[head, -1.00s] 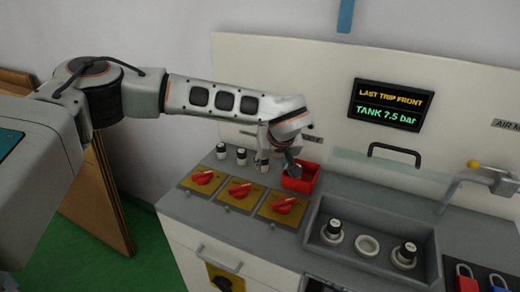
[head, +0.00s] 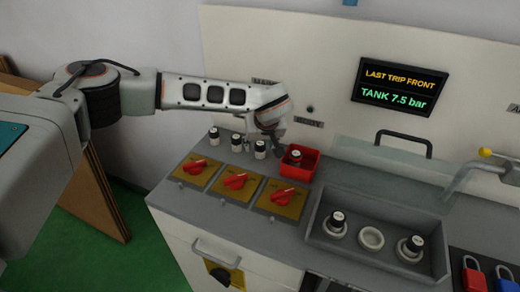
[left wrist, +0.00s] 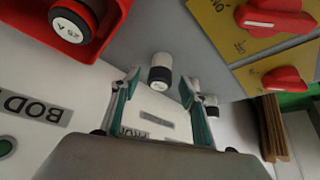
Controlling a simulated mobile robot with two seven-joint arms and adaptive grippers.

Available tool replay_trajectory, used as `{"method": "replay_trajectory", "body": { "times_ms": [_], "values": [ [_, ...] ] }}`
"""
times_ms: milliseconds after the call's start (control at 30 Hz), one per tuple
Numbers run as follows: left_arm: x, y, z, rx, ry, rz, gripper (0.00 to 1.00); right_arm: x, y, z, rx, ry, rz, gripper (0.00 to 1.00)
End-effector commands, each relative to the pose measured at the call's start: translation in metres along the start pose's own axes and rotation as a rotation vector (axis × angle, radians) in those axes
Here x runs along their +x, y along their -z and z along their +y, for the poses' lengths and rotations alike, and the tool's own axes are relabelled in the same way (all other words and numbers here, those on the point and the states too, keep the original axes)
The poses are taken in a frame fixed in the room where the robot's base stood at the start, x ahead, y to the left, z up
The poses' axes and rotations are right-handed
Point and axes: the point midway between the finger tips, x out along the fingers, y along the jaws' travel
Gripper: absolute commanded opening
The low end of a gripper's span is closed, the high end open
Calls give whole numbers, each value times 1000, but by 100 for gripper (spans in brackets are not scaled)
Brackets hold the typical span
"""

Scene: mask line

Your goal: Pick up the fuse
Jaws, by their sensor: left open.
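Three white fuses with black bands stand in a row at the back of the grey bench: left fuse (head: 214,137), middle fuse (head: 237,143) and right fuse (head: 260,149). Another fuse (head: 295,157) is in the red bin (head: 312,168); it also shows in the left wrist view (left wrist: 72,22). My left gripper (head: 276,146) is beside the bin, close to the right fuse. In the left wrist view my open left gripper (left wrist: 160,82) has a standing fuse (left wrist: 160,70) in line between its fingertips, seemingly ungripped. My right gripper is out of view.
Red rotary switches on yellow plates (head: 236,181) lie in front of the fuses. A recessed tray (head: 330,243) on the right holds two black-topped fuses and an empty ring (head: 371,238). A clear guard with a black handle (head: 403,138) stands behind it.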

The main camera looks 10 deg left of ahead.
Motion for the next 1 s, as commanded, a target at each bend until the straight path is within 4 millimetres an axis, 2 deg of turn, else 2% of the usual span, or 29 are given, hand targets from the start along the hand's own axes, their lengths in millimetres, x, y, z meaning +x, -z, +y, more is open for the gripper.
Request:
{"method": "replay_trajectory", "body": {
  "times_ms": [100, 367, 500, 533, 1000],
  "values": [
    [11, -1, 0, 0, 0, 0, 45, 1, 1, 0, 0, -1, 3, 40],
    [13, 0, 0, 0, 0, 0, 45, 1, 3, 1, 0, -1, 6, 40],
    [12, 0, 0, 1, 0, 0, 8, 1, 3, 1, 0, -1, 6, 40],
    [12, 0, 0, 1, 0, 0, 3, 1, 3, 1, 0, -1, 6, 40],
    [6, 4, 1, 1, -1, 2, 3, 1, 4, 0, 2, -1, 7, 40]
  ]
}}
